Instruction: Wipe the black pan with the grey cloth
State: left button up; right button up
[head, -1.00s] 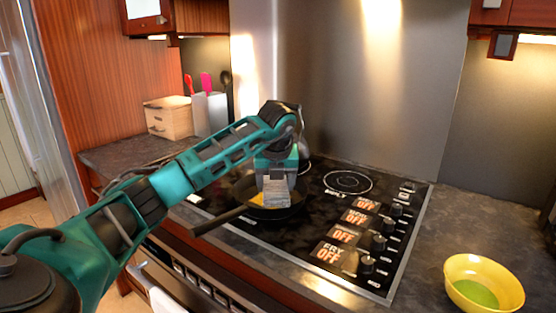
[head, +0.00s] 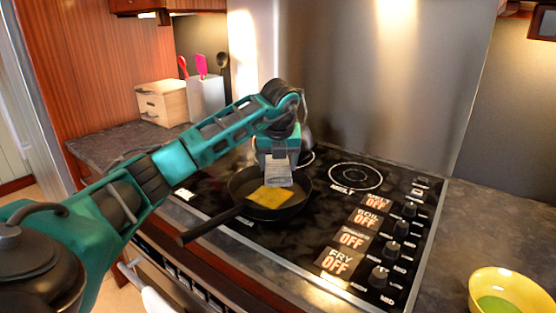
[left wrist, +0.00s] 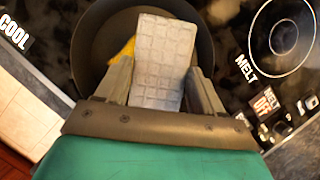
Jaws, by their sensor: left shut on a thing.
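The black pan (head: 297,200) stands on the cooktop with its handle pointing to the lower left. A yellow patch (head: 270,197) lies on the pan's floor. My left gripper (head: 278,158) points down over the far side of the pan, shut on the grey cloth (head: 279,177). The cloth hangs at or just above the pan, behind the yellow patch; I cannot tell whether it touches. In the left wrist view the checked grey cloth (left wrist: 157,62) sits between the fingers over the pan (left wrist: 88,48), partly covering the yellow patch (left wrist: 124,52). My right gripper is not in view.
The black cooktop (head: 330,235) has knobs (head: 402,229) and several "OFF" displays at its right side. A yellow bowl (head: 512,287) with something green stands on the counter at lower right. A wooden box (head: 162,102) and utensil holder (head: 206,97) stand at the back left.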

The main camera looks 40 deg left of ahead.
pick_arm(q)
jog(key=shift+f+b, duration=1.75)
jog(key=shift+f, duration=0.85)
jog(key=shift+f+b, duration=0.5)
jog(key=shift+f, duration=0.05)
jog(key=shift+a, duration=0.1)
